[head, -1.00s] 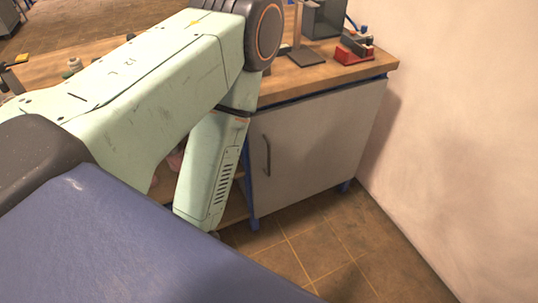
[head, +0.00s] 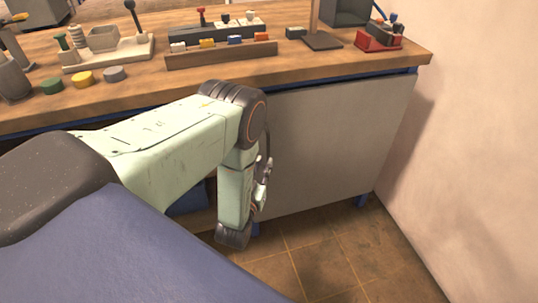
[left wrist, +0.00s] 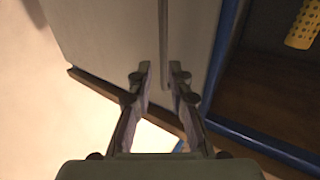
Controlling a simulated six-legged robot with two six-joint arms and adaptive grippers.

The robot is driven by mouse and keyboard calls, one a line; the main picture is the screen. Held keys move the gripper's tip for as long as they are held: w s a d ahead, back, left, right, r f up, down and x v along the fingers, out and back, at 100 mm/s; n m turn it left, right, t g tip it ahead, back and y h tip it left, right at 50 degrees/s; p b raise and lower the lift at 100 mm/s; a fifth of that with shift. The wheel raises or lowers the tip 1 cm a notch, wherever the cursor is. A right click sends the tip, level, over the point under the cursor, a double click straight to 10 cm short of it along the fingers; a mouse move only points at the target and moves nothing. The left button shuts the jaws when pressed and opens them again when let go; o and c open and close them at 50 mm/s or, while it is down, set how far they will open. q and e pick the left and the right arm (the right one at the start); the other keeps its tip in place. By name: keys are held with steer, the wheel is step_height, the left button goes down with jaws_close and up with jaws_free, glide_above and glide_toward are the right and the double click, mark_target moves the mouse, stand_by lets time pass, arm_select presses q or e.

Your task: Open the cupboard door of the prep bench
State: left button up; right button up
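The cupboard door (head: 335,140) of the prep bench is a flat grey panel under the right part of the worktop and looks shut. Its dark upright handle (head: 269,145) is near the door's left edge, partly hidden by my left arm. My left gripper (head: 263,185) is at the handle's lower part, mostly hidden behind my forearm. In the left wrist view the two fingers of the left gripper (left wrist: 161,82) are apart, with the handle (left wrist: 163,45) running down between them in the picture; I cannot tell whether they touch it. My right gripper is in neither view.
The wooden worktop (head: 330,66) carries several small items, including a red-based device (head: 378,40) at the right. A pale wall (head: 465,150) stands close to the right. An open bay with a yellow perforated object (left wrist: 304,25) adjoins the door. The tiled floor (head: 320,255) in front is clear.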

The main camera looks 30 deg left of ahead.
mark_target(268, 152)
arm_select(q)
steer(key=x, duration=0.2)
steer(key=b+x, duration=0.1)
steer(key=x, duration=0.2)
steer(key=shift+w+a+f+b, duration=0.25)
steer(key=shift+a+f+b, duration=0.05)
steer(key=shift+f, duration=0.05)
steer(key=shift+w+a+r, duration=0.1)
steer(key=shift+w+r, duration=0.15)
steer(key=shift+w, duration=0.3)
steer(key=shift+w+a+f, duration=0.15)
steer(key=shift+w+f, duration=0.05)
steer(key=shift+r, duration=0.15)
steer(key=shift+c, duration=0.8)
jaws_close()
steer(key=shift+s, duration=0.1)
